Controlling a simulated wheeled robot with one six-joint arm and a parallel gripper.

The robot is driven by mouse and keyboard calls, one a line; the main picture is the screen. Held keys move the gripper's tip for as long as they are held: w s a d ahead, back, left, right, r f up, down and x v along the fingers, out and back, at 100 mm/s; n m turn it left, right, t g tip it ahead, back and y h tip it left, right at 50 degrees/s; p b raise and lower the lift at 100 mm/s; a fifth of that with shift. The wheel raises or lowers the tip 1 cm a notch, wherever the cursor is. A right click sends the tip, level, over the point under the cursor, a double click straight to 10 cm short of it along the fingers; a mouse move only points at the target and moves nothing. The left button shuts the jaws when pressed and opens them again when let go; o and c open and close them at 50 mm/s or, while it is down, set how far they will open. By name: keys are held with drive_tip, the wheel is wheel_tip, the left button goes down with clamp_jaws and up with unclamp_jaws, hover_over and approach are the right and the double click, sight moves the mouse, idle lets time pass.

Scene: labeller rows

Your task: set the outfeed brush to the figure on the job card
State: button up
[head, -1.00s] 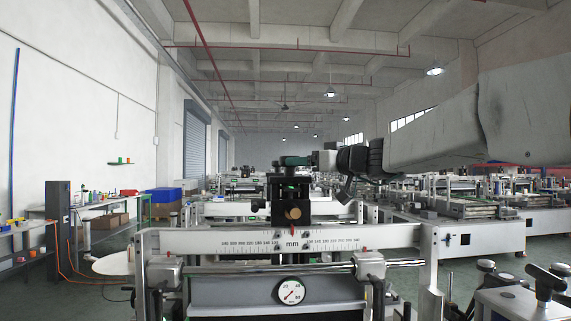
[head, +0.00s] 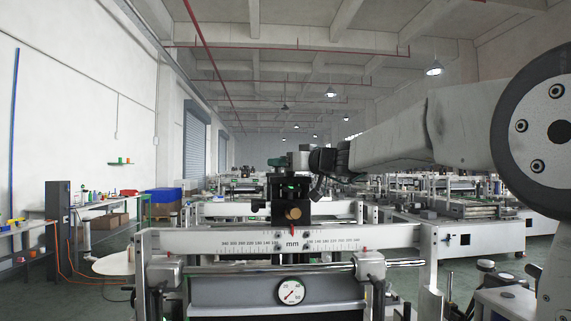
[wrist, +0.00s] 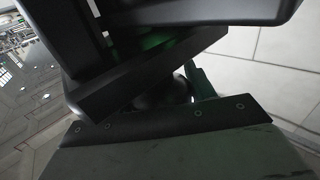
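A silver cross rail (head: 205,241) with a printed mm scale runs across the head view. A black carriage (head: 259,206) with a brass knob (head: 293,213) stands at its middle. A small red pointer (head: 292,231) sits below the knob, by the "mm" mark; the figure is too small to read. My arm reaches in from the right, and my gripper (head: 278,162), greenish and small, is at the carriage's top. I cannot tell whether it touches. In the wrist view, dark overlapping parts fill the top, and the fingertips cannot be made out. I cannot identify a job card.
A horizontal rod (head: 405,263) runs below the scale. At left are a bench (head: 100,204) and a dark cabinet (head: 58,232). More machines stand behind and to the right.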

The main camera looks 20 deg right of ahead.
drive_tip(key=shift+d+m+t+h, duration=0.1)
drive_tip(key=shift+m+t+h, duration=0.4)
drive_tip(key=shift+m+h, duration=0.45)
drive_tip(key=o, duration=1)
drive_tip(key=shift+c, duration=0.2)
drive_tip(key=v, duration=0.7)
drive_tip(key=shift+s, duration=0.4)
drive_tip(key=shift+d, duration=0.15)
